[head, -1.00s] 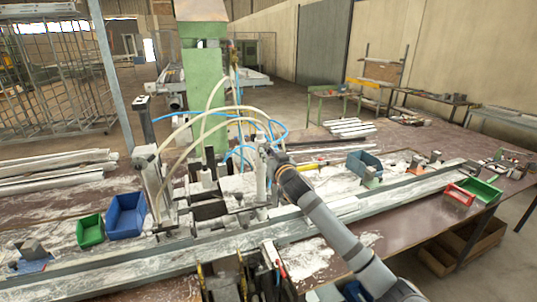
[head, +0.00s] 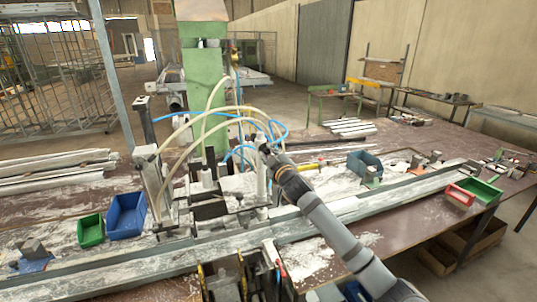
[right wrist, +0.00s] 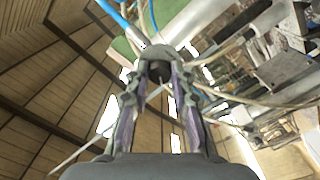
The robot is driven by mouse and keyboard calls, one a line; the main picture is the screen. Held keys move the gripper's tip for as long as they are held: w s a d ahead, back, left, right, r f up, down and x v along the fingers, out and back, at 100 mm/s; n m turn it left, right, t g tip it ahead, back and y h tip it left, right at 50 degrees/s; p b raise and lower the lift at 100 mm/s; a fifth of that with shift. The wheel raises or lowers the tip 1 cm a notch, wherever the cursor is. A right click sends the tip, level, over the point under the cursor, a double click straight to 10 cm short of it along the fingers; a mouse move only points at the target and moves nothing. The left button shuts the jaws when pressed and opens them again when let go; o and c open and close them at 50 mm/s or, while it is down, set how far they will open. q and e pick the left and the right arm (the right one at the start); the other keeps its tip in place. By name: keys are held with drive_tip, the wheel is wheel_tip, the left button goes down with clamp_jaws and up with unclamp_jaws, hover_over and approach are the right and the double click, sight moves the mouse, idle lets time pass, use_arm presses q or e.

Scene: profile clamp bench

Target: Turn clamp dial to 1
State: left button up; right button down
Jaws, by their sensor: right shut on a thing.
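My right gripper (head: 264,151) is at the upper part of the clamp, to the right of the green column, with its arm coming in from the lower right. It hides the clamp dial in the head view. In the right wrist view the gripper (right wrist: 160,58) has its fingers closed around a dark round knob (right wrist: 159,72), which seems to be the clamp dial. Its markings cannot be read. A light clamp post (head: 262,182) stands just below the gripper. My left gripper is not in view.
Blue and cream hoses (head: 203,120) arch close to the gripper. A green machine column (head: 205,85) stands behind. A long metal profile rail (head: 330,210) crosses the bench.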

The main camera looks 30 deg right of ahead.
drive_tip(key=shift+n, duration=0.5)
drive_tip(key=c, duration=1.1)
unclamp_jaws()
drive_tip(key=shift+c, duration=0.2)
drive_tip(key=shift+s, duration=0.1)
drive_tip(key=v, duration=0.7)
drive_tip(key=shift+a, duration=0.15)
